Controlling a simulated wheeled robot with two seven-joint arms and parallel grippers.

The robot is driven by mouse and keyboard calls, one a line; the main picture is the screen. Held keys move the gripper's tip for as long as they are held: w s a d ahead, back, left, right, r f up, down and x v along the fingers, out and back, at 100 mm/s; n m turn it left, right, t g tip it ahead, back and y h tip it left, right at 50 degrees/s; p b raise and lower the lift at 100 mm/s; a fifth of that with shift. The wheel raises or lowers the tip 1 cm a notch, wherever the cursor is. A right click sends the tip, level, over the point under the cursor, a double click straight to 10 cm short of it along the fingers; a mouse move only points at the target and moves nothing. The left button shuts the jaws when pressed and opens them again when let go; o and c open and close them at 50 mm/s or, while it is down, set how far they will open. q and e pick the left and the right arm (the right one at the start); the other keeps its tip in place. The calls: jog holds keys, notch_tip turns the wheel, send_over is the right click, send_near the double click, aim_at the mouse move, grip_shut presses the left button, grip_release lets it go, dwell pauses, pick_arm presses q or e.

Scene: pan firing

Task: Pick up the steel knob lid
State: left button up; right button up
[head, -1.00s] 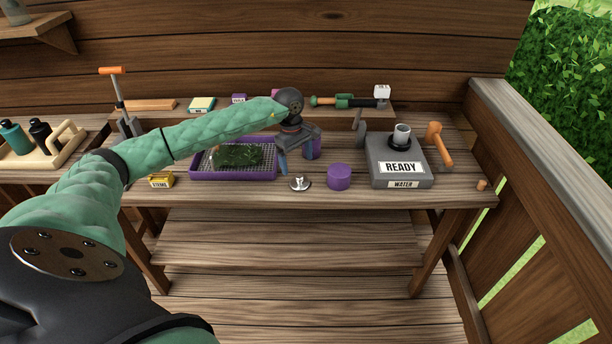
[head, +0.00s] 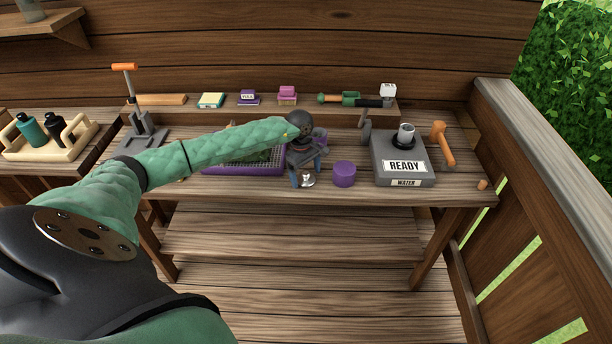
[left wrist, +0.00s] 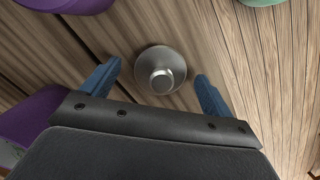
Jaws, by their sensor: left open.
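The steel knob lid (head: 307,180) lies on the bench near its front edge, just below my left gripper in the head view. In the left wrist view the lid (left wrist: 160,70) is a round steel disc with a raised knob in its middle. My left gripper (head: 309,180) is open above it. Its two blue fingers (left wrist: 158,88) stand on either side of the lid, with a gap on both sides, and the lid sits slightly beyond the fingertip line. My right gripper is not in view.
A purple round container (head: 344,174) stands just right of the lid. A purple tray (head: 240,171) lies to the left, partly behind my arm. A grey box marked READY (head: 404,167) and an orange-handled hammer (head: 441,143) are farther right. A wooden rack (head: 50,145) holds bottles at far left.

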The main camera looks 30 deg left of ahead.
pick_arm(q)
jog(key=shift+s+f, duration=0.15)
jog(key=shift+f, duration=0.05)
jog(key=c, duration=1.1)
jog(key=shift+o, duration=0.2)
